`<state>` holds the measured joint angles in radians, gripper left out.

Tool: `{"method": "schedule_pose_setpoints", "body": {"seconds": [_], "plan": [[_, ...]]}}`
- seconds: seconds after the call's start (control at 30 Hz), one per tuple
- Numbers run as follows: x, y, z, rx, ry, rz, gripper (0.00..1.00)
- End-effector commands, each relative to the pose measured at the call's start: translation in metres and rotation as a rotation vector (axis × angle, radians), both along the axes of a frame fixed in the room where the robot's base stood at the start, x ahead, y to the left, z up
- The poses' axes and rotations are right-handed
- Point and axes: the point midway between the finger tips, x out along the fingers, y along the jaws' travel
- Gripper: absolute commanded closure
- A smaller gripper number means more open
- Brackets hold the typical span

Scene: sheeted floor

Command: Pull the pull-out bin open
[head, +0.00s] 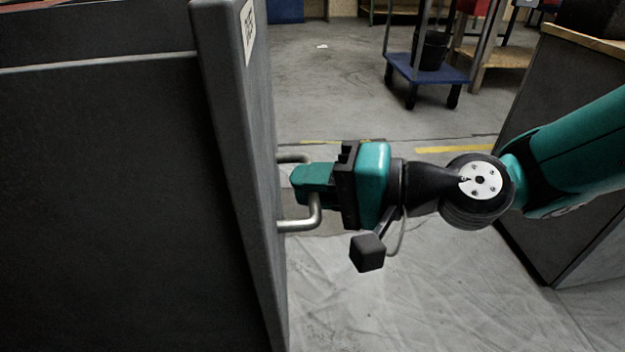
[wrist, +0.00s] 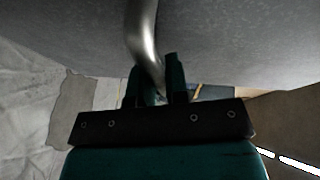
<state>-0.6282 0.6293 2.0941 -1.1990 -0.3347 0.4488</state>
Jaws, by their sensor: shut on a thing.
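The pull-out bin's dark grey front panel (head: 240,150) stands upright at the left in the head view, with a white label (head: 248,30) near its top. A bent metal bar handle (head: 302,224) sticks out from the panel's right face. My teal gripper (head: 312,182) reaches in from the right and is shut on the handle. In the wrist view the handle (wrist: 143,40) runs down between the two fingers (wrist: 160,85), and the panel's grey face (wrist: 230,40) fills the top. The fingers hide part of the handle.
The bin's dark side (head: 100,190) fills the left of the head view. A grey cabinet with a wooden top (head: 570,130) stands at the right. A blue trolley (head: 430,72) stands farther back. Sheeted floor (head: 430,290) lies clear between the panel and the cabinet.

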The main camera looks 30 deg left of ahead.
Motion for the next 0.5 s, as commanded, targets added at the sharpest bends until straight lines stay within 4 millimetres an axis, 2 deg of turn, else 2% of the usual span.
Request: {"method": "schedule_pose_setpoints", "body": {"seconds": [0.13,0.17,0.23,0.5], "plan": [[-0.0001,-0.0003,-0.0004,-0.001,0.000,0.001,1.00],[-0.0001,-0.0003,-0.0004,-0.001,0.000,0.001,0.78],[0.0002,-0.0006,-0.0003,-0.001,0.000,0.000,0.62],[0.0007,-0.0009,-0.0001,-0.001,-0.001,-0.002,0.61]]}}
